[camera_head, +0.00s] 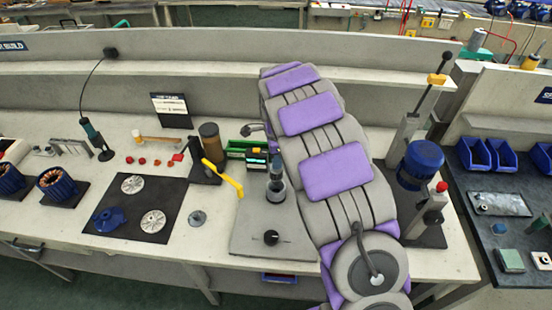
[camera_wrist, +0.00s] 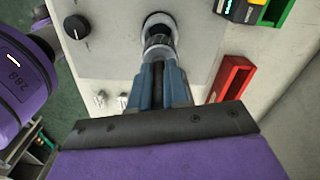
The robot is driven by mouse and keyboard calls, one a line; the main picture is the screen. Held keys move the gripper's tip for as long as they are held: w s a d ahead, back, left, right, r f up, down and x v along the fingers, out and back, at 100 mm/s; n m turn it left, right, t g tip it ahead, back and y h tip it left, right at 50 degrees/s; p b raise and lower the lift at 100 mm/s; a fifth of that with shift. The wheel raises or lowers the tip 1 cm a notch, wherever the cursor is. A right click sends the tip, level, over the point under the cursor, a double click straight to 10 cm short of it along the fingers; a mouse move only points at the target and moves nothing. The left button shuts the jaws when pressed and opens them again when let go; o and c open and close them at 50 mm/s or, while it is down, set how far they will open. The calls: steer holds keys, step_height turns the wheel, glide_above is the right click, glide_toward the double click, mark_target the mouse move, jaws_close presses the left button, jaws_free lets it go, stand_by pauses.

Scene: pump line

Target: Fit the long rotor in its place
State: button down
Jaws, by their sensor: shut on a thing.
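In the wrist view my gripper (camera_wrist: 158,92) is shut, with its blue-grey fingers around a dark, narrow, shaft-like piece (camera_wrist: 158,75). I cannot tell for sure that this piece is the long rotor. Just beyond the fingertips is a metal cylinder (camera_wrist: 160,38) with a dark ring at its end, over a grey plate (camera_wrist: 110,55). Whether the held piece touches or enters it is unclear. In the head view the cylinder (camera_head: 276,186) stands upright on the plate (camera_head: 248,242). My arm hides most of my gripper there.
A black knob (camera_head: 271,237) is on the plate. A yellow-handled tool (camera_head: 224,178), a brown cylinder (camera_head: 211,142) and a green bin (camera_head: 240,149) stand left. A red holder (camera_wrist: 231,78) is close right of my fingers. A blue motor (camera_head: 421,164) stands right of my arm.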

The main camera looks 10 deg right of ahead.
steer(key=shift+f+p, duration=0.4)
steer(key=shift+f, duration=2.35)
stand_by(2.2)
stand_by(0.6)
steer(key=c, duration=0.8)
jaws_free()
steer(key=shift+r+p, duration=1.2)
steer(key=shift+r, duration=1.3)
